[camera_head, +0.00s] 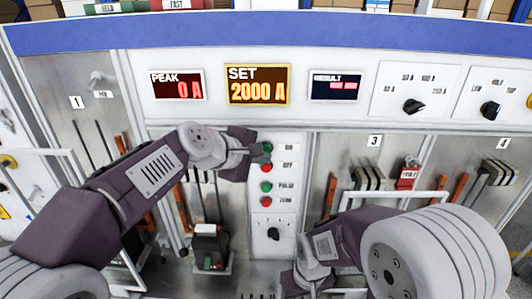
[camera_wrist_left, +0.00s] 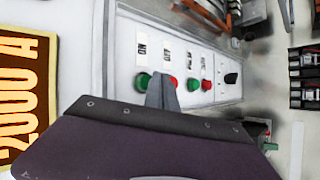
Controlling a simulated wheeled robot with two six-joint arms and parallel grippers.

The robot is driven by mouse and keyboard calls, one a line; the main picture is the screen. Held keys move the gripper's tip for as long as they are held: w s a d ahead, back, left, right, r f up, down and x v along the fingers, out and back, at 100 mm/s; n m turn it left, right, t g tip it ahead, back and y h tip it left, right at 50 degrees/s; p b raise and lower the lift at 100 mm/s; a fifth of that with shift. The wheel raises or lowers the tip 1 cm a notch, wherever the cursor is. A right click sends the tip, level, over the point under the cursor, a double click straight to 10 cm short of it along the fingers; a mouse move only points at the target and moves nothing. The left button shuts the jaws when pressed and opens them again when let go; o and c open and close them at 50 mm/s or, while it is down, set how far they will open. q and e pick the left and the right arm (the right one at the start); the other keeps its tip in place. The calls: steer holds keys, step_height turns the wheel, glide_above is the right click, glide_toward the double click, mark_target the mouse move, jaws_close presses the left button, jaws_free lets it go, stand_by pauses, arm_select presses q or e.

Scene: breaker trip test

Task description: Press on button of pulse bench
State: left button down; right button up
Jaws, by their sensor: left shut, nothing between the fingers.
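The pulse bench's button column (camera_head: 283,190) has a green ON button (camera_head: 267,147) at the top, with a red OFF button (camera_head: 267,167), a green PULSE button (camera_head: 266,187) and a red ZERO button (camera_head: 266,202) below it. My left gripper (camera_head: 262,153) is shut and empty, its tip at the ON button and partly covering it. In the left wrist view the fingers (camera_wrist_left: 162,90) overlap the edge of the green ON button (camera_wrist_left: 142,81), beside the red OFF button (camera_wrist_left: 175,82). I cannot tell whether they touch. My right gripper's fingers are not visible.
Above are a PEAK display (camera_head: 177,86) reading 0 A, a SET display (camera_head: 257,85) reading 2000 A and a RESULT display (camera_head: 335,86). A rotary knob (camera_head: 273,233) sits below the buttons. A black breaker unit (camera_head: 209,245) stands in the bay left of the column.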

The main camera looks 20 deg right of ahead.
arm_select(q)
steer(key=shift+s, duration=0.15)
steer(key=s+b, duration=0.1)
steer(key=s, duration=0.1)
steer(key=s+a, duration=0.1)
steer(key=s, duration=0.1)
steer(key=shift+s+a+b, duration=0.2)
steer(key=shift+s+b, duration=0.1)
steer(key=shift+b, duration=0.05)
stand_by(0.5)
